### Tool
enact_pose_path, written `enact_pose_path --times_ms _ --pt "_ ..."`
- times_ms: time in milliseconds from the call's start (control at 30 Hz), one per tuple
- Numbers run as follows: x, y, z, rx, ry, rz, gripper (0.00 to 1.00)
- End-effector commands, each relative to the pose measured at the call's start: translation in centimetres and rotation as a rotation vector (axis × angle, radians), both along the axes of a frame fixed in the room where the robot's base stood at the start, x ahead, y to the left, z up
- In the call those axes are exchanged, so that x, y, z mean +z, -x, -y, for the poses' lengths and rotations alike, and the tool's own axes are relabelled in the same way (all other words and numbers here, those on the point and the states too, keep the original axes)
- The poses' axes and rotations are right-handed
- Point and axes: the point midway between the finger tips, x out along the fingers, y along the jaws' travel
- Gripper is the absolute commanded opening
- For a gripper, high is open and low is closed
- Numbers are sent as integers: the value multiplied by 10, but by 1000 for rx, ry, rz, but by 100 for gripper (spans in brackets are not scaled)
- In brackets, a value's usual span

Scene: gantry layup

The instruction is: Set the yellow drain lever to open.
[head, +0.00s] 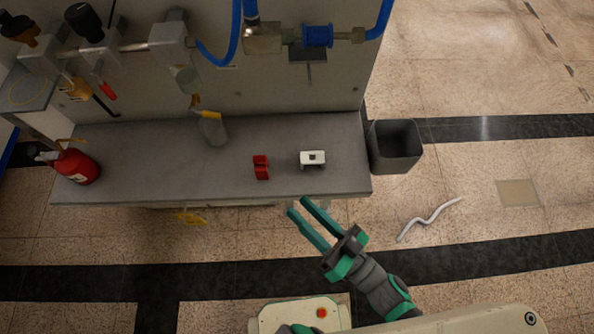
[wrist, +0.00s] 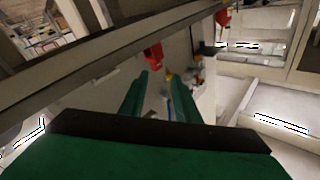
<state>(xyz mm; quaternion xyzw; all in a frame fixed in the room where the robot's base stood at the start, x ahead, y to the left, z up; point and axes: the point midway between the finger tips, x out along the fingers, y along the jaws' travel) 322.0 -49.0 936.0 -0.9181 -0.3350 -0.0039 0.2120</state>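The yellow drain lever (head: 210,115) appears in the head view as a small yellow bar below the filter bowl (head: 187,79) on the wall panel. It slants slightly down to the right, just above a grey cup-like vessel (head: 213,131). I cannot tell its exact setting. My gripper (head: 300,206) is in front of the bench's front edge, to the right of and well apart from the lever. Its two teal fingers are spread with nothing between them. The fingers also show in the wrist view (wrist: 162,79); I cannot make out the lever clearly there.
On the grey bench (head: 130,155) are a red block (head: 261,167) and a white box (head: 313,160). A red extinguisher (head: 78,167) stands at the left. A dark bin (head: 396,146) is right of the bench. Blue hoses (head: 222,55) and valves line the panel. A pale cord (head: 428,219) lies on the floor.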

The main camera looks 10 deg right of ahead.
Motion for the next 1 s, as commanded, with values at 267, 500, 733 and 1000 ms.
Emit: enact_pose_path --times_ms 267,500,733,1000 --pt "-27 32 2 -214 131 -27 29" --pt "-54 67 -12 -449 319 -102 29" --pt "-65 84 -35 -594 465 -185 29" --pt "-68 90 -48 -638 522 -229 29"
